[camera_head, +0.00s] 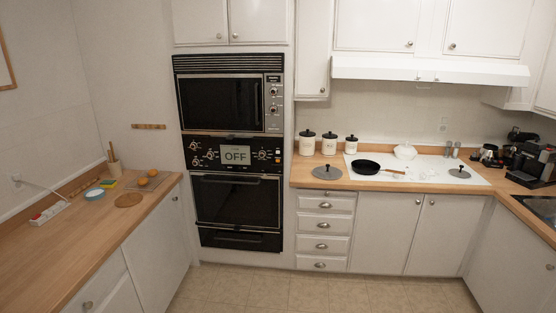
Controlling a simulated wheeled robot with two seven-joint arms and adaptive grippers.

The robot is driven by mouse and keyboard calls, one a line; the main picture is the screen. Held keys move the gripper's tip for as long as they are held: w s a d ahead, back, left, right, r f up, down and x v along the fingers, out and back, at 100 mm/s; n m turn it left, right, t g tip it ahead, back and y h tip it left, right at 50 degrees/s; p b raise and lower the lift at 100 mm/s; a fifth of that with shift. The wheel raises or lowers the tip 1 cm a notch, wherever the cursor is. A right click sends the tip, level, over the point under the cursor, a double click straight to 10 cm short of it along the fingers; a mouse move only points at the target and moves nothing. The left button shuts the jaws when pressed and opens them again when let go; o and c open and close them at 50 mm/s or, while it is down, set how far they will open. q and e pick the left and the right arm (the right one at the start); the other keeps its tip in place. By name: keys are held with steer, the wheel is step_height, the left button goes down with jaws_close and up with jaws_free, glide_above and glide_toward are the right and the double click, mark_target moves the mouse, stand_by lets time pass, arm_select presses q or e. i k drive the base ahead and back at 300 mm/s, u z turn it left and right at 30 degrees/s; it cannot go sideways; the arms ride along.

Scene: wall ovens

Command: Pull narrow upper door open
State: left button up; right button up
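The narrow upper door (311,50) is a tall, slim white cabinet door just right of the oven tower. It looks closed, flush with its cabinet. Its small round knob (322,91) sits near the lower right corner. Neither of my grippers shows in the head view, so I cannot see how they stand relative to the door.
Black wall ovens (232,151) stand left of the door. The range hood (430,71) is to its right. Three white canisters (329,145) stand on the counter below, near a black pan (366,167). The tiled floor (280,292) ahead is clear.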

mark_target(314, 19)
steer(key=u, duration=0.55)
steer(key=i, duration=2.1)
steer(key=z, duration=0.2)
steer(key=i, duration=1.95)
steer(key=z, duration=0.9)
